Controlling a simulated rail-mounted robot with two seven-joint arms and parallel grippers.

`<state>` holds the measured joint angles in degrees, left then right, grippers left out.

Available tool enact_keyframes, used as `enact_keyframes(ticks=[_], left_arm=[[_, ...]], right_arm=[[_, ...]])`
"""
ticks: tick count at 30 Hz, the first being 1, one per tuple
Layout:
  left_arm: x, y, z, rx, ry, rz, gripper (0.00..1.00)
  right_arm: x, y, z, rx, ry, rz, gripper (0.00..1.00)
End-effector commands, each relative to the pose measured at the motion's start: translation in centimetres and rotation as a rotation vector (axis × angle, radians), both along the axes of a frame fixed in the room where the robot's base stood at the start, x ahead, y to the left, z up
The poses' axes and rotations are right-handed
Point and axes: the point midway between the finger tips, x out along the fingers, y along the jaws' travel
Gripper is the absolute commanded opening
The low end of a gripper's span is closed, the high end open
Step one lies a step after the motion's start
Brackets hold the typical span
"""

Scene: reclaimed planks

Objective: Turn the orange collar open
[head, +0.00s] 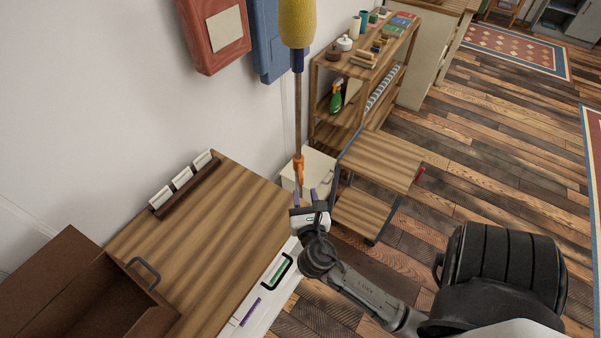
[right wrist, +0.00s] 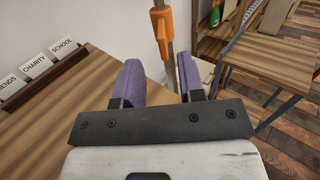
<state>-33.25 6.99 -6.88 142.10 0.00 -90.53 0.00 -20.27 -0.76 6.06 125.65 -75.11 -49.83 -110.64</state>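The orange collar (head: 298,168) sits low on a thin brown pole (head: 298,115) that is topped by a yellow duster head (head: 297,22). In the right wrist view the collar (right wrist: 162,32) shows at the top centre, with a lever-like orange piece along the pole. My right gripper (head: 305,194) is just below the collar in the head view. Its purple fingers are apart and empty in the right wrist view (right wrist: 158,64). The pole shows in the gap, nearer the right finger; I cannot tell whether it is between the fingers or beyond them. My left gripper is out of view.
A wooden table (head: 215,240) with a card holder (head: 183,183) and a brown box (head: 90,290) lies left. A white cabinet (head: 318,168), a small wooden side table (head: 385,160) and a stocked shelf (head: 345,70) stand behind and right. Red and blue items hang on the wall.

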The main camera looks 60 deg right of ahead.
Motion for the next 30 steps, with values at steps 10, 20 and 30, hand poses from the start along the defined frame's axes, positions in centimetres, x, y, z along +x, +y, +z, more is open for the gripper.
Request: enact_keyframes(ticks=[10, 20, 30], left_arm=[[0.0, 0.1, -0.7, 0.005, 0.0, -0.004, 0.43], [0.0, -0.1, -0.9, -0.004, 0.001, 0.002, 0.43], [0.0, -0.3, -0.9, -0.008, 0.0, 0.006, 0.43]], right_arm=[[3.5, -4.7, 0.0, 0.0, -0.002, 0.0, 0.36], [4.8, -6.5, 0.0, 0.003, 0.0, 0.0, 0.36], [4.9, -6.6, 0.0, 0.003, 0.0, 0.0, 0.35]])
